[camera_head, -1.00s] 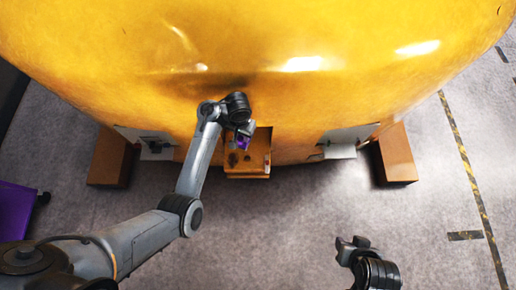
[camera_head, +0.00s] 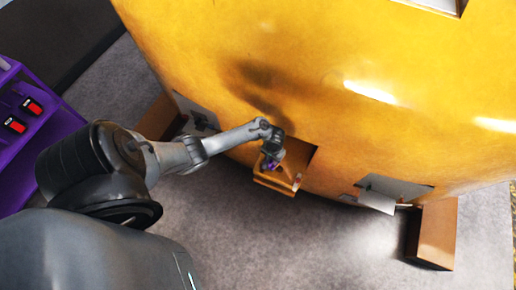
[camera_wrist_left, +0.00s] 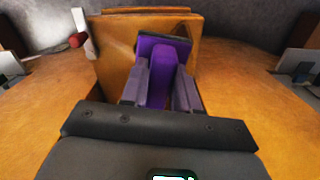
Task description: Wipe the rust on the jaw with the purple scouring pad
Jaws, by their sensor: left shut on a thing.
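The jaw (camera_head: 275,187) is an orange-yellow boxy part at an opening low on the big yellow casting (camera_head: 300,60). In the left wrist view its orange plate (camera_wrist_left: 115,58) stands ahead of the fingers. My left gripper (camera_head: 271,160) is over the jaw and shut on the purple scouring pad (camera_wrist_left: 163,52). In the head view only a bit of the pad (camera_head: 270,166) shows below the gripper. The pad is close to the jaw; I cannot tell whether they touch. I cannot make out the rust; the gripper and pad cover part of the jaw. My right gripper is out of view.
A pale lever with a red knob (camera_wrist_left: 77,40) stands beside the jaw plate. Brown blocks (camera_head: 434,233) stand by the casting, and metal plates (camera_head: 390,190) jut out on both sides. A purple cart (camera_head: 50,125) with red-marked items is at left. The grey floor in front is clear.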

